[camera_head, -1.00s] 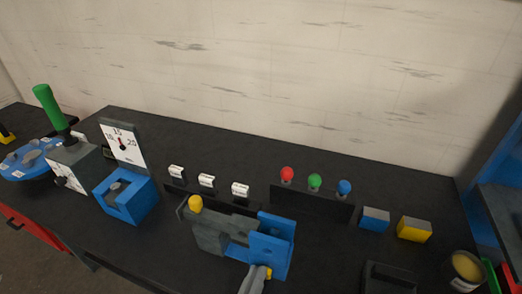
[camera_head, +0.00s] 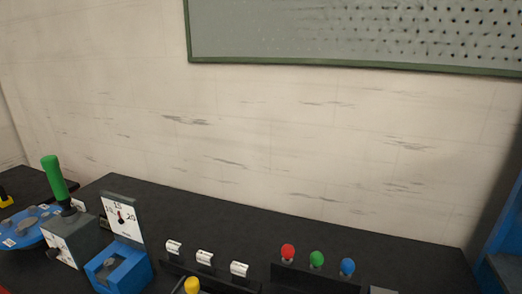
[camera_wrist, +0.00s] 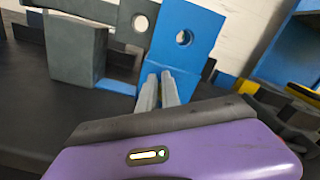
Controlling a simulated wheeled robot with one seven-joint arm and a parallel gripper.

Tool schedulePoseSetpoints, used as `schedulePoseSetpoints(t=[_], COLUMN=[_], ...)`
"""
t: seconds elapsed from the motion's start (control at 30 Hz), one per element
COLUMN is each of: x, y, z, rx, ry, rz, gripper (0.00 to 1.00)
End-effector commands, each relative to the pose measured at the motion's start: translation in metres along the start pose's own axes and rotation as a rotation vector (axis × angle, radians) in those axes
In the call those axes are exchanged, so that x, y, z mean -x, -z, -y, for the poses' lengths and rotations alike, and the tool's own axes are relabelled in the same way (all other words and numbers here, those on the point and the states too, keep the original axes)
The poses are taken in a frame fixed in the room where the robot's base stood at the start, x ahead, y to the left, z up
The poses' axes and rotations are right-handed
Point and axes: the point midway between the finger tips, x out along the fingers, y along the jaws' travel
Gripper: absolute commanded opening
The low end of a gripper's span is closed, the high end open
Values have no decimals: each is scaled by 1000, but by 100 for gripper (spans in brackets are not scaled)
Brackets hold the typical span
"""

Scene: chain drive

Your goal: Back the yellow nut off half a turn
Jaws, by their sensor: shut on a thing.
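My gripper (camera_wrist: 161,78) shows in the wrist view, its two pale fingers close together at the lower part of an upright blue plate (camera_wrist: 186,50). It is shut on the yellow nut, which the fingers hide in this view. A bit of yellow showed at the fingertips in the earlier head view. The blue plate has a round hole above the fingers. A grey block (camera_wrist: 78,55) and a grey plate with a hole (camera_wrist: 125,18) stand to its left. In the head view now, my gripper and the nut are below the frame.
A round yellow knob (camera_head: 193,285) shows at the head view's bottom edge. Behind it are white labelled blocks (camera_head: 204,257) and red (camera_head: 288,252), green (camera_head: 317,259) and blue knobs (camera_head: 347,267). A dial (camera_head: 121,217) and a green-handled lever (camera_head: 54,178) stand left.

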Motion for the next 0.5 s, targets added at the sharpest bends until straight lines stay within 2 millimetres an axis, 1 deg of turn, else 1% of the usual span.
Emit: schedulePoseSetpoints(t=[0.03, 0.4, 0.5], x=[1, 1, 5], y=[10, -1, -2], z=[-1, -2, -3], rx=[7, 7, 6], ry=[-4, -5, -5], rz=[-16, -13, -11], gripper=[0, 0, 0])
